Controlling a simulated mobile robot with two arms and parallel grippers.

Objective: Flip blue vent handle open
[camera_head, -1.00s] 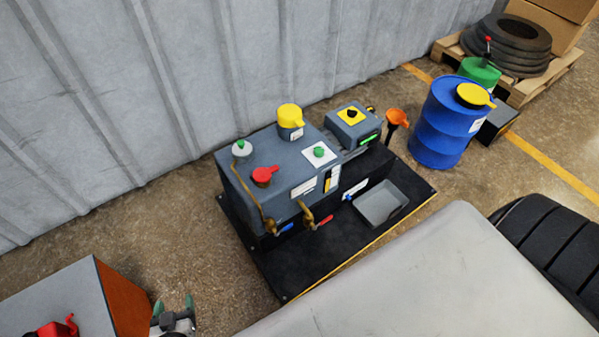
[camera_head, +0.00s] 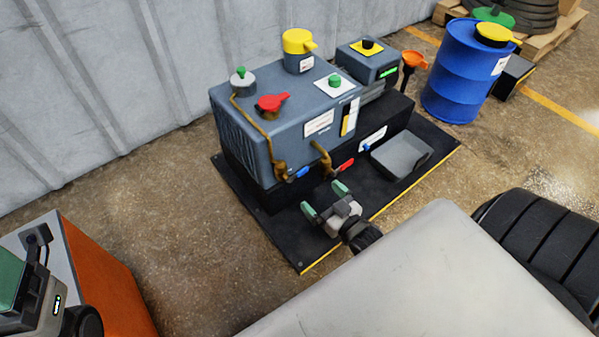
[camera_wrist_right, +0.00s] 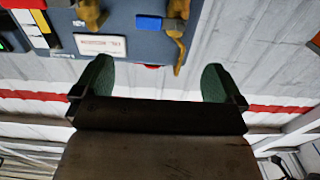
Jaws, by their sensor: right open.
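The grey-blue pump unit (camera_head: 290,115) stands on a black base. The blue vent handle (camera_head: 299,173) sits on a brass valve low at its front left corner, pointing right. It also shows at the top of the right wrist view (camera_wrist_right: 149,22). My right gripper (camera_head: 325,200) is open and empty, in front of the handle and apart from it. In the right wrist view its green fingertips (camera_wrist_right: 155,82) are spread, with nothing between them in contact. Part of my left gripper (camera_head: 25,285) shows at the lower left edge; its jaws cannot be made out.
A red handle (camera_head: 345,165) on a second brass valve is close to the right of the blue one. A grey tray (camera_head: 424,158) lies further right. An orange-sided box (camera_head: 100,285) stands at lower left. A blue drum (camera_head: 462,75) stands behind right. Floor left of the unit is clear.

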